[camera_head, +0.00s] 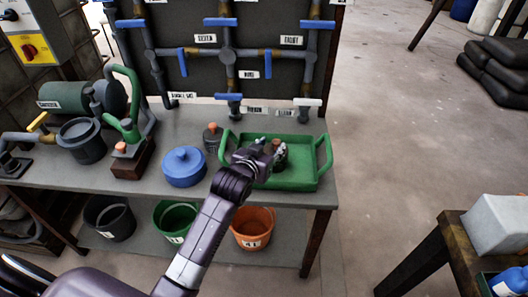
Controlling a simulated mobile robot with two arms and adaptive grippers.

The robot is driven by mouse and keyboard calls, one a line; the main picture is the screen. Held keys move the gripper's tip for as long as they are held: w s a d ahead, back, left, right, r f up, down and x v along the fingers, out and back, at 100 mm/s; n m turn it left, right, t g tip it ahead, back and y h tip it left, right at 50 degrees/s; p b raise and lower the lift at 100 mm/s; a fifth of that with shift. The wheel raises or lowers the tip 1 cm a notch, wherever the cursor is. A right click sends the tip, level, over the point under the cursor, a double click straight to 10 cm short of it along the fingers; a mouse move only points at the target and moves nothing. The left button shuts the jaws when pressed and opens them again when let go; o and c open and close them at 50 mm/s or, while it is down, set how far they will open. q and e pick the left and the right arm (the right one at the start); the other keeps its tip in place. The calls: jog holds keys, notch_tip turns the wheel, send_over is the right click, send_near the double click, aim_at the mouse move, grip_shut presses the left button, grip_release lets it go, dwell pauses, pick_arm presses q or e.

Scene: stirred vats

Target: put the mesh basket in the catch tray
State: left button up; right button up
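The green tray (300,183) with two raised handles, which looks like the catch tray, sits at the right end of the grey bench. My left gripper (268,152) is over the left part of this tray, reaching in from the front. A small dark brown-and-green item (280,163) is right at its fingertips, in or just above the tray. It is too small and too covered to tell whether it is the mesh basket or whether the fingers grip it. No other mesh basket shows clearly. My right gripper is out of view.
A blue lidded pot (184,167) and a dark bottle with an orange cap (212,138) stand left of the tray. Pipes with blue valves (228,54) rise behind it. Black, green and orange buckets (252,228) are underneath. A wooden table (455,250) is at right, across open floor.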

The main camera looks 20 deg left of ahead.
pick_arm(q)
jog(key=v, duration=0.6)
jog(key=shift+s+r, duration=0.2)
jog(key=shift+s, duration=0.05)
dwell(1.0)
